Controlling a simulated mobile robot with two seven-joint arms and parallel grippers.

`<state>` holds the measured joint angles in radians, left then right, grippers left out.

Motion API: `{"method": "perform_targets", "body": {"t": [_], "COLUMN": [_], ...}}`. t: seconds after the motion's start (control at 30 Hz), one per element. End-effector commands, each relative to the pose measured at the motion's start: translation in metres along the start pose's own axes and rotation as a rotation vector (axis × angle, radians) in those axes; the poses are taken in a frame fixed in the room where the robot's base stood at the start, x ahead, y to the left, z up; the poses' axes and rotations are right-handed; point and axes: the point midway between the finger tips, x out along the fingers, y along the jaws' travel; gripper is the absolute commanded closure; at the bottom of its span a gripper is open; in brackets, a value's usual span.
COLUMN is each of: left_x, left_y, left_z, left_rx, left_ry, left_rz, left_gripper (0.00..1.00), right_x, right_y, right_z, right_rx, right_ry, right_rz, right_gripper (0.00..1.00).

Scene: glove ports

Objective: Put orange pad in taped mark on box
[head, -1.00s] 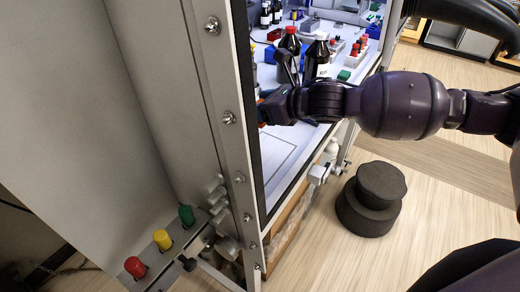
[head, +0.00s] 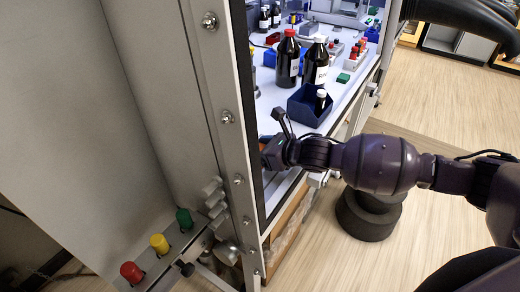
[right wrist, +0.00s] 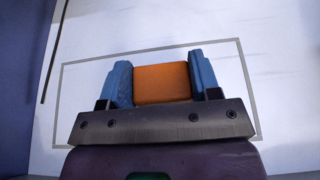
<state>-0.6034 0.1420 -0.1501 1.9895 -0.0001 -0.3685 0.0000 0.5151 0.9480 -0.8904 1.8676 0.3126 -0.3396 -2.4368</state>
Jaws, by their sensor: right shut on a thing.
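The orange pad (right wrist: 162,83) is held between the two blue fingers of my right gripper (right wrist: 162,82) in the right wrist view. Beyond it a grey taped outline (right wrist: 150,54) shows on a white surface (right wrist: 275,70). The pad appears inside the outline in this view; whether it touches the surface I cannot tell. In the head view my right gripper (head: 272,152) reaches in past the frame post, low over the work surface; its fingers are mostly hidden. My left gripper is not in view.
A dark blue open box (head: 306,108) holding a small bottle (head: 320,98) stands just beyond my right gripper. Brown bottles (head: 287,60) stand behind it. A metal frame post (head: 228,116) stands close left of the gripper. Red, yellow and green knobs (head: 158,243) sit at lower left.

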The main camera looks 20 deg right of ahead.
Motion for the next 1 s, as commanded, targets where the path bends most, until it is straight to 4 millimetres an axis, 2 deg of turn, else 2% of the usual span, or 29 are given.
{"method": "perform_targets", "body": {"t": [0.33, 0.37, 0.5, 0.53, 0.87, 1.0], "left_x": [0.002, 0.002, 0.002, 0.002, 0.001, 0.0], "left_y": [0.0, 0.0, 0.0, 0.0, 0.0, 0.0], "left_z": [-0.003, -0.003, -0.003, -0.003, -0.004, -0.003], "left_rx": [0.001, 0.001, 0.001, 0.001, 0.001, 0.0], "left_ry": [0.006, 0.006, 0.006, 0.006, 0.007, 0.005], "left_rz": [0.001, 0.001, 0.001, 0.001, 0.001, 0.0], "left_gripper": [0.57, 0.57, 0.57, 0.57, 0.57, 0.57], "right_x": [0.001, 0.001, 0.001, 0.001, -0.001, -0.014], "right_y": [-0.001, -0.001, -0.001, -0.001, -0.001, -0.002], "right_z": [-0.002, -0.003, -0.002, -0.002, 0.002, 0.0], "right_rx": [-0.001, -0.001, -0.001, -0.001, -0.001, -0.002], "right_ry": [-0.001, 0.0, -0.001, -0.001, -0.002, 0.0], "right_rz": [-0.001, -0.001, -0.001, -0.001, -0.001, -0.002], "right_gripper": [0.7, 0.42, 0.2, 0.18, 0.18, 0.18]}}
